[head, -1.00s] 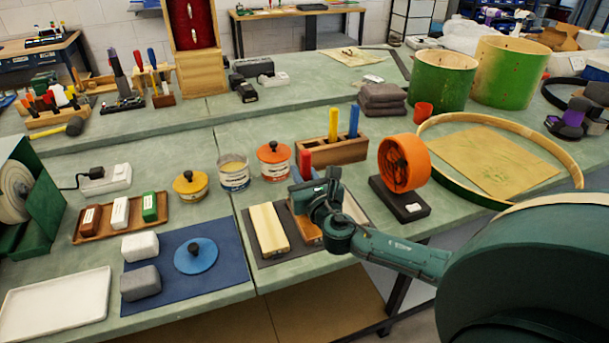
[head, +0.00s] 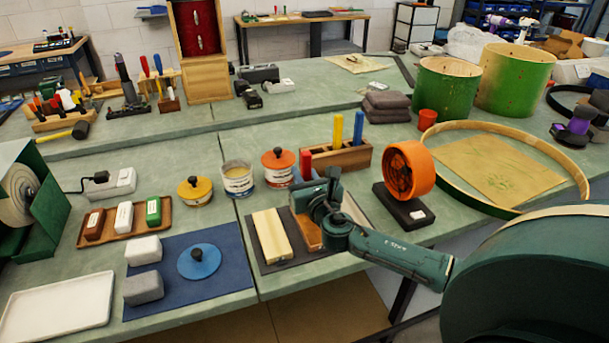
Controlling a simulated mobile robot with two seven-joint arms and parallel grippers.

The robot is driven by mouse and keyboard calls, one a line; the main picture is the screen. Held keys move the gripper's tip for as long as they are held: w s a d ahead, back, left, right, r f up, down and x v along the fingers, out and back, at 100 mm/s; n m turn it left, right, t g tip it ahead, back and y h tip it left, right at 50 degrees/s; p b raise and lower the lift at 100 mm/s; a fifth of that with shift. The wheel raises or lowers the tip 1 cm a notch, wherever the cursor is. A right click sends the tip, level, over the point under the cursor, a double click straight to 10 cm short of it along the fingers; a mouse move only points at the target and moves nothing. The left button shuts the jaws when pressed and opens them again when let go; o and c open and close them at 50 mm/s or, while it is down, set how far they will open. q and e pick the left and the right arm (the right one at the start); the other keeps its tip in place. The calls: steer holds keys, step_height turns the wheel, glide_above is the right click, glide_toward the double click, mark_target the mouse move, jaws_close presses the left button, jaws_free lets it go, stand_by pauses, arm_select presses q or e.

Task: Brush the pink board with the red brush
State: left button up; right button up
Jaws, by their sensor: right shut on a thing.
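The red brush (head: 305,165) shows as an upright red handle. It stands at my right gripper (head: 308,200), which is shut on it. The brush's lower end is hidden by the gripper. The gripper is over a dark mat (head: 272,264) with boards on it. A cream board (head: 271,235) lies on the left. An orange-brown board (head: 307,233) lies mostly hidden under the gripper. A paler board (head: 352,210) shows partly behind my wrist on the right. None reads clearly as pink. Whether the bristles touch a board is hidden. My left gripper is out of view.
A wooden holder (head: 345,158) with yellow and blue handles stands just behind the gripper. An orange fan (head: 407,170) stands to the right. Lidded orange (head: 278,168) and yellow (head: 194,192) tins and an open tin (head: 237,180) stand left. A blue mat (head: 228,283) lies at front left.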

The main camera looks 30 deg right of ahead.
steer(key=shift+x, duration=1.2)
step_height(320, 180, up, 6)
steer(key=p, duration=0.5)
stand_by(0.3)
